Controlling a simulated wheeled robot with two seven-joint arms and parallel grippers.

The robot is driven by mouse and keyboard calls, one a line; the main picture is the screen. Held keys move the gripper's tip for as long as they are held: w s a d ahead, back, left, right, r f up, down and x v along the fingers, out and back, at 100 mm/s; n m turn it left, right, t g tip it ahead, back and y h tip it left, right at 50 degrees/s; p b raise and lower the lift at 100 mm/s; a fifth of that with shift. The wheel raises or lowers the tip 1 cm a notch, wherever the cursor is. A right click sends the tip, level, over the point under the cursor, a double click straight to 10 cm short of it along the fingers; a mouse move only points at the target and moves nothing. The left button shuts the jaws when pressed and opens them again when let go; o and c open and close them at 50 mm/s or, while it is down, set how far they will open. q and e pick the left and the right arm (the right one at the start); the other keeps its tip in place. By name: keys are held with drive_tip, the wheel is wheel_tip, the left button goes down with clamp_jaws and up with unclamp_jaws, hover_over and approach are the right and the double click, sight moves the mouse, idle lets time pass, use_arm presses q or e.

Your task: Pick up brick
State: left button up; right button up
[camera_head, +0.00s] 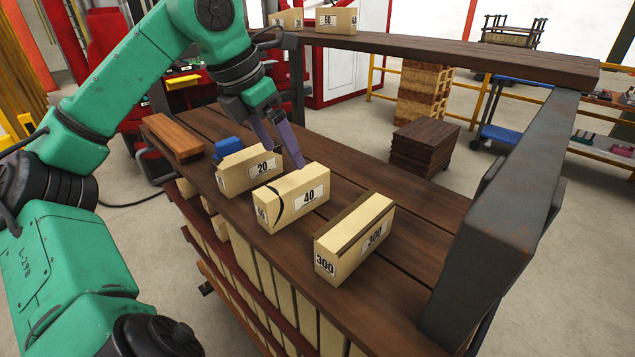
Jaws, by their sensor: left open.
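Three cream block-shaped bricks stand in a row on the dark wooden bench (420,185). They are the brick labelled 20 (236,177), the brick labelled 40 (284,208) and the brick labelled 300 (366,228). An orange-brown brick-like block (172,137) lies at the bench's left end. My left gripper (284,157) is open, its purple fingers pointing down just behind the bricks labelled 20 and 40. The fingertips are partly close to or behind these bricks, and I cannot tell whether they touch. My right gripper is not in view.
A small blue object (228,147) lies behind the brick labelled 20. An upper wooden shelf (450,52) carries more labelled bricks (336,20), and a metal post (510,210) stands at the right. The bench behind the bricks is clear. Dark stacked boards (425,146) stand beyond.

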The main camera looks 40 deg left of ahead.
sight(286, 185)
use_arm(q)
drive_tip(key=f, duration=0.5)
drive_tip(key=shift+s+d+f, duration=0.1)
drive_tip(key=shift+s+f, duration=0.1)
drive_tip(key=shift+s, duration=0.1)
drive_tip(key=x, duration=0.2)
drive_tip(key=w+p+x, duration=0.1)
drive_tip(key=x, duration=0.1)
drive_tip(key=p+x, duration=0.1)
drive_tip(key=x, duration=0.2)
drive_tip(key=shift+w+r, duration=0.3)
drive_tip(key=shift+f, duration=0.2)
drive_tip(key=shift+s, duration=0.1)
drive_tip(key=shift+c, duration=0.6)
drive_tip(key=c, duration=1.2)
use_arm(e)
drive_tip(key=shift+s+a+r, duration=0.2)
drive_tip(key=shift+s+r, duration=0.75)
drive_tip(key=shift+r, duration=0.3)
use_arm(q)
drive_tip(key=shift+r, duration=0.1)
